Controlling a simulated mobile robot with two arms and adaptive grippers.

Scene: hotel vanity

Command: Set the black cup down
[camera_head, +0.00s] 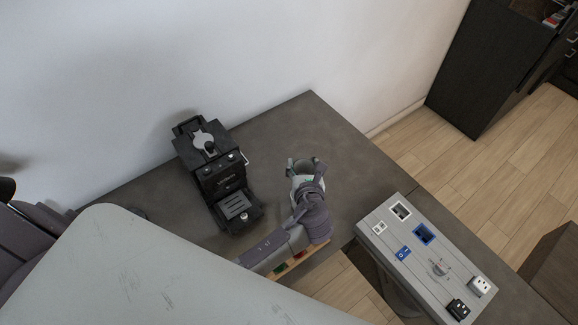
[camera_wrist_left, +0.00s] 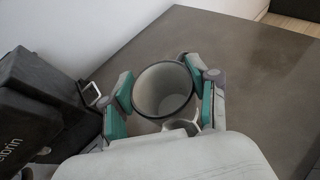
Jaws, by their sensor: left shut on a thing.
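The cup (camera_wrist_left: 163,90) sits upright between the fingers in the left wrist view, with a dark rim and a pale grey inside. My left gripper (camera_wrist_left: 164,100) is shut on it, with green-padded fingers on either side. In the head view my left gripper (camera_head: 306,170) is over the right part of the grey counter (camera_head: 330,132), and it mostly hides the cup. I cannot tell whether the cup's base touches the counter. My right gripper is not in view.
A black coffee machine (camera_head: 222,180) stands on the counter to the left of the gripper. A grey panel with sockets and switches (camera_head: 415,262) is at the lower right. Bare counter lies behind and to the right of the cup, up to the counter's edge.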

